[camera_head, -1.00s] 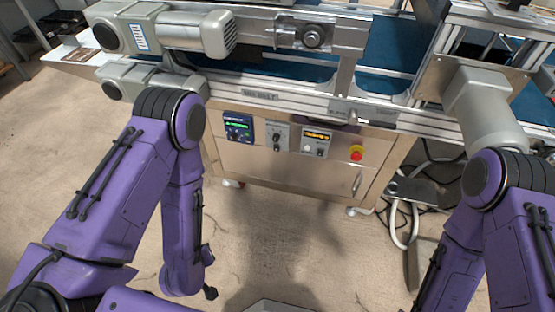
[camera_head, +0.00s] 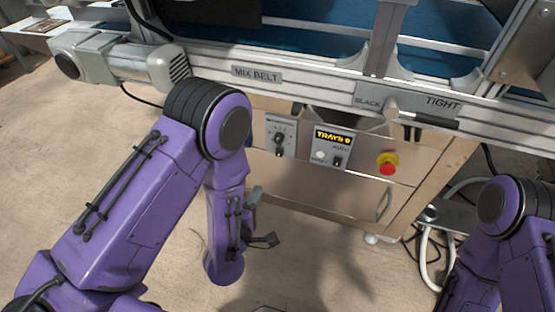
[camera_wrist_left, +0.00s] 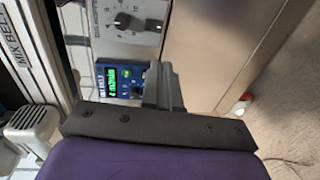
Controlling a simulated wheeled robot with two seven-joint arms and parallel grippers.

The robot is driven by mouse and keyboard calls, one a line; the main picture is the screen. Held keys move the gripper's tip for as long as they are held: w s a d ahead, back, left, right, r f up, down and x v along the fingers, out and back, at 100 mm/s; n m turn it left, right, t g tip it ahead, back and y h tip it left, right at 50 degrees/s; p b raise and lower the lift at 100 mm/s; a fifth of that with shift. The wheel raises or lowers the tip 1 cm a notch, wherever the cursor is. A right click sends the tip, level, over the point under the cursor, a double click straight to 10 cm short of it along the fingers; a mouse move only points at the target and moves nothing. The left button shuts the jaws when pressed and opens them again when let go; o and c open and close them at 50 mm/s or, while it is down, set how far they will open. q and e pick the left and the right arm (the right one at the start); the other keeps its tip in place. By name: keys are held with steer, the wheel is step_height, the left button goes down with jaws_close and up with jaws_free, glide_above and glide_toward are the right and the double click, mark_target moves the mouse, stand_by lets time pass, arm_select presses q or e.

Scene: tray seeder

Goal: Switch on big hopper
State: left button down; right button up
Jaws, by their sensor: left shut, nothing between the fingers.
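The control cabinet (camera_head: 330,185) under the conveyor carries several controls. A grey panel with a black knob (camera_head: 279,139) is beside the "TRAYS" display panel (camera_head: 333,147). In the head view my left arm hides the blue panel. My right gripper is out of view.
A red emergency button (camera_head: 387,167) on a yellow base is at the cabinet's right. A door handle (camera_head: 384,205) is below it. The "MIX BELT" and "SLACK/TIGHT" rail (camera_head: 310,92) runs above the cabinet. Cables lie on the floor at right. The floor in front is clear.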

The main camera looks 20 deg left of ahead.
arm_select(q)
steer(key=b, duration=0.2)
glide_toward(279, 156)
steer(key=w, duration=0.6)
steer(key=shift+w+f, duration=0.4)
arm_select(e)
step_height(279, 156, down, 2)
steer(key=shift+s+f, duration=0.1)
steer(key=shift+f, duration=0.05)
